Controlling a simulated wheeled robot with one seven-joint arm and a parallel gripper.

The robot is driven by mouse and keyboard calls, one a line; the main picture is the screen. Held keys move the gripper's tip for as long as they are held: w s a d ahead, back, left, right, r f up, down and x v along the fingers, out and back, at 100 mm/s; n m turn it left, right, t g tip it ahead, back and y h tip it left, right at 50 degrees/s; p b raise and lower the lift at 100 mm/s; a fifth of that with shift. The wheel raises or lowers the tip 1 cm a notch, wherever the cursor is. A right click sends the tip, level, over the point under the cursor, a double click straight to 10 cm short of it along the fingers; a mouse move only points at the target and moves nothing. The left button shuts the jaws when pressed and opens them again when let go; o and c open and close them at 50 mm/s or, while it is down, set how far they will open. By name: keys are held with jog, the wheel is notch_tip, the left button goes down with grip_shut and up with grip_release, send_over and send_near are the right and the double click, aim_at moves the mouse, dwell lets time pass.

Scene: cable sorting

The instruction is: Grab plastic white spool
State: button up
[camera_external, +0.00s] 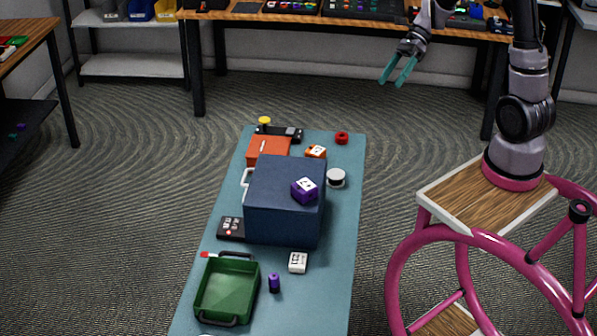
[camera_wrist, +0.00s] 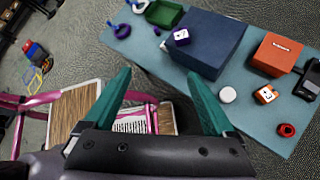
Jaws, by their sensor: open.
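A white spool (camera_external: 336,178) with a grey top stands on the teal bench, just right of the dark blue box, in the external view. It shows as a small white disc (camera_wrist: 228,95) beside the blue box in the wrist view. My gripper (camera_external: 396,82), with teal fingers, hangs in the air beyond and to the right of the bench's far end in the external view. The fingers are apart with nothing between them, and it also shows in the wrist view (camera_wrist: 157,85). The spool is well away from the fingers.
The dark blue box (camera_external: 284,220) carries a purple cube (camera_external: 304,190) and stands close to the spool. An orange cube (camera_external: 315,152), a red ring (camera_external: 342,138) and an orange box (camera_external: 268,150) lie farther back. A green tray (camera_external: 226,290) sits at the near end.

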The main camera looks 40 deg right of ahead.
aim_at(336, 175)
jog(key=w+a+f+m+t+y, duration=0.1)
jog(key=w+f+m+t+y, duration=0.3)
jog(key=f+m, duration=0.6)
jog(key=w+a+f+m+t+y, duration=0.1)
jog(key=w+f+m+y, duration=0.1)
jog(key=w+f+m, duration=0.7)
jog(key=s+d+f+m+t+h, duration=0.2)
jog(key=f+m+t, duration=0.2)
jog(key=f+m, duration=0.7)
jog(key=s+d+f+m+t+h, duration=0.2)
jog(key=f+m+t, duration=0.2)
jog(key=f+m, duration=0.7)
jog(key=shift+h, duration=0.3)
jog(key=x, duration=0.5)
jog(key=shift+s+a, duration=0.1)
jog(key=shift+f+x, duration=0.15)
jog(key=shift+x, duration=1.2)
jog(key=shift+f+x, duration=0.15)
jog(key=shift+x, duration=1.15)
grip_shut()
